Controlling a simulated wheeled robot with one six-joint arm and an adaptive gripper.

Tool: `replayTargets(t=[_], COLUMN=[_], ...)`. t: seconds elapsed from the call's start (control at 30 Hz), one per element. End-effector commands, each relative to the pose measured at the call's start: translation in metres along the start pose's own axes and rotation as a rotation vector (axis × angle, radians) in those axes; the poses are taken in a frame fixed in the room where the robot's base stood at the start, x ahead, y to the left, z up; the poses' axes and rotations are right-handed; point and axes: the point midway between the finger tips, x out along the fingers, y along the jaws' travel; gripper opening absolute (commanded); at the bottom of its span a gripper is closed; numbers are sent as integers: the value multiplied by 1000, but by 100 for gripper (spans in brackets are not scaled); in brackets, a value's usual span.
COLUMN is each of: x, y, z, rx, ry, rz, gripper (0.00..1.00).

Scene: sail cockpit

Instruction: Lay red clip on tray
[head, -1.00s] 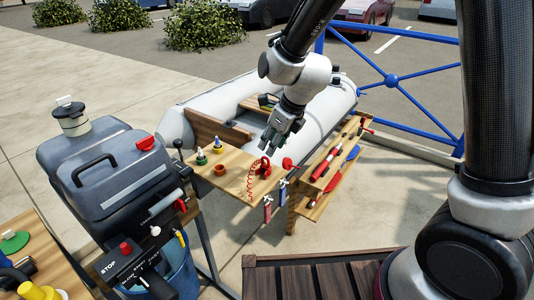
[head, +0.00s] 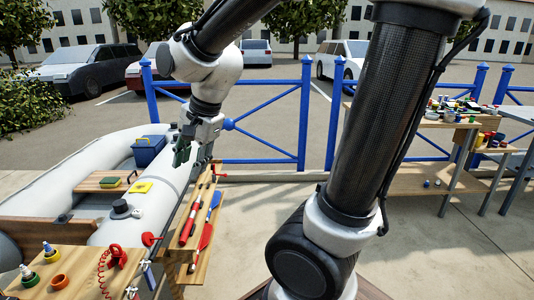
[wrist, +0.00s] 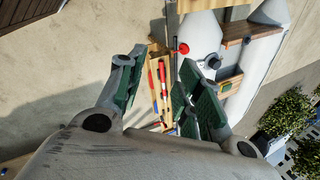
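My gripper (head: 190,150) hangs above the far end of a narrow wooden rack. The wrist view shows its green-padded fingers (wrist: 163,75) spread wide with nothing between them. A red clip-like piece (head: 117,256) with a coiled red cord (head: 104,272) sits on the wooden board at lower left in the head view, well away from my gripper. I cannot tell for certain that it is the red clip. The narrow wooden rack (head: 178,250) holds red and blue tools and may be the tray; no other thing is clearly a tray.
A green and a blue-and-yellow bottle and an orange cup (head: 60,281) stand on the wooden board. The grey inflatable boat (head: 100,150) holds a blue box (head: 149,151) and a yellow square (head: 140,187). A blue railing (head: 270,115) runs behind. A cluttered table (head: 430,180) stands at right.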

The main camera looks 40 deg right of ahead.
Motion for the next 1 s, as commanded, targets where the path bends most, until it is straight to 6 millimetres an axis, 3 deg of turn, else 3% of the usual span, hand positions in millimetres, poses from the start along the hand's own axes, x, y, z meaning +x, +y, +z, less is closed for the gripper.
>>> replayTargets(t=[0.03,0.2,0.4,0.57,1.0], x=[-21,-72,-98,-102,-102], y=[21,92,145,156,155], z=[-12,-36,-42,-42,-42], rx=[-139,-662,-1026,-1111,-1113], ry=[30,112,148,151,150], rz=[-6,51,132,155,154], gripper=[35,35,35,35,35])
